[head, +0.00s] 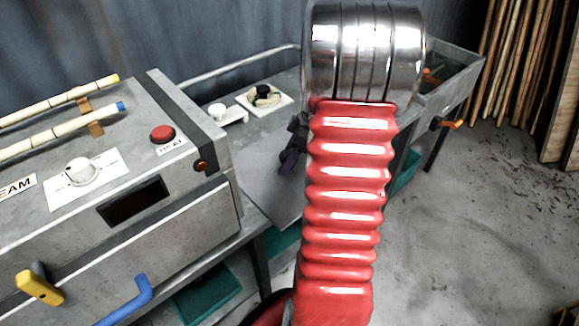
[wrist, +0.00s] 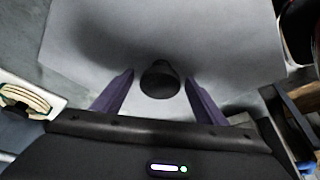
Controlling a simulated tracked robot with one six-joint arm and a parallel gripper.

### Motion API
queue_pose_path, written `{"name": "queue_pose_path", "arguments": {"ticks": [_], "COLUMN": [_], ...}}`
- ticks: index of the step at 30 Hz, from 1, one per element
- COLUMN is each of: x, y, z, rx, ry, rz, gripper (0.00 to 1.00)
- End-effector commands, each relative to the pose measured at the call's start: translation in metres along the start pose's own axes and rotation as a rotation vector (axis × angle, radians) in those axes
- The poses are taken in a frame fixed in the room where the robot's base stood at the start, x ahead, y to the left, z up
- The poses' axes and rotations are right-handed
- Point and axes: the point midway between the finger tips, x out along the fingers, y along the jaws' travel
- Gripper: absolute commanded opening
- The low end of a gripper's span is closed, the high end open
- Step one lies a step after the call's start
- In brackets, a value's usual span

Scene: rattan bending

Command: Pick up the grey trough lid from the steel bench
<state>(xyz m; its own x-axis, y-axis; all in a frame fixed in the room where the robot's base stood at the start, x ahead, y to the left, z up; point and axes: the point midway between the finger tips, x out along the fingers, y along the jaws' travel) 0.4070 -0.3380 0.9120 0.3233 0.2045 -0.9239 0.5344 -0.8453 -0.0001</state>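The grey trough lid (wrist: 230,40) is a flat pale plate with a round black knob (wrist: 160,80), filling much of the wrist view. In the head view the lid (head: 258,190) lies on the steel bench (head: 262,125), partly hidden behind my arm. My gripper (wrist: 160,78) is open, its two purple fingers on either side of the knob with a gap to each. It shows small and dark in the head view (head: 287,162), partly hidden by my arm. Whether the fingertips touch the lid cannot be told.
A steam box (head: 130,190) with a red heat button (head: 163,134) stands at the left. A white plate with a black-knobbed part (head: 264,97) and a small white cup (head: 217,112) sit farther back on the bench. A steel trough (head: 462,68) stands at the right.

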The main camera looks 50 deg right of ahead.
Motion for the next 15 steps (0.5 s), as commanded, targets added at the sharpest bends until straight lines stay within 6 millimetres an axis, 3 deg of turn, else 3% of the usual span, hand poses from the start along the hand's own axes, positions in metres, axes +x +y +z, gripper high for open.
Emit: {"name": "queue_pose_path", "arguments": {"ticks": [15], "x": [-0.0001], "y": [0.0000], "z": [-0.0001], "rx": [0.000], "ry": [0.000], "rz": [0.000], "gripper": [0.30]}}
